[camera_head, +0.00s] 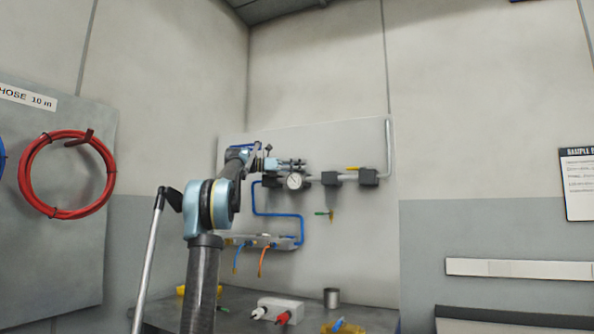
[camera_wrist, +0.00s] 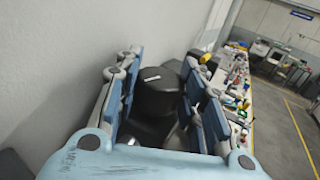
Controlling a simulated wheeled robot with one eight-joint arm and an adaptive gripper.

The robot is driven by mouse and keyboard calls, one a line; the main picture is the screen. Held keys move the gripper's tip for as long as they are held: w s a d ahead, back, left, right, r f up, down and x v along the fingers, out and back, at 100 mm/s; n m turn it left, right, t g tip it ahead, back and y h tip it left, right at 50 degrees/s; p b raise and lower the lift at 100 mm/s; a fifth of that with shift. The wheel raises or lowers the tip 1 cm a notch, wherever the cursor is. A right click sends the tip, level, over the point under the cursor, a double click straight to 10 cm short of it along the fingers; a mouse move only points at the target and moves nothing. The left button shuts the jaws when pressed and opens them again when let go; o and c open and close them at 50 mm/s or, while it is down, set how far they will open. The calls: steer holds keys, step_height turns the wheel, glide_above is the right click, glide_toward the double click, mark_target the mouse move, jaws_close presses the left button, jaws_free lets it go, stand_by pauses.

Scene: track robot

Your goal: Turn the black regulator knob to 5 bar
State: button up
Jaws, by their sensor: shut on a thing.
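The black regulator knob (camera_wrist: 157,95) sits between the fingers of my gripper (camera_wrist: 162,64) in the wrist view. A short white mark shows on its top face. My gripper is shut on the knob, with blue-padded fingers on its left and right sides. In the head view my gripper (camera_head: 287,163) is at the panel, just above the round white gauge (camera_head: 295,181). The knob is hard to make out there behind the gripper. The gauge needle is too small to read.
The pale panel (camera_head: 350,150) carries a grey pipe, dark blocks (camera_head: 368,177) and a yellow lever (camera_head: 352,168). A blue hose (camera_head: 280,214) runs below to a manifold (camera_head: 280,242). The bench holds a white box (camera_head: 280,306) and a metal cup (camera_head: 331,298).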

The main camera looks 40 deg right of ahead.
steer(key=shift+w, duration=0.15)
steer(key=o, duration=1.1)
steer(key=shift+w, duration=0.1)
steer(key=shift+s+n+t+h, duration=0.25)
steer(key=shift+n+t+h, duration=0.15)
steer(key=shift+t, duration=0.1)
steer(key=shift+t, duration=0.3)
steer(key=shift+n+t+h, duration=0.55)
steer(key=shift+n+t, duration=0.85)
steer(key=shift+t, duration=0.55)
steer(key=shift+n+t+h, duration=0.55)
steer(key=shift+n+t, duration=0.85)
steer(key=shift+t, duration=0.55)
steer(key=shift+n+t, duration=1.4)
steer(key=shift+t, duration=0.8)
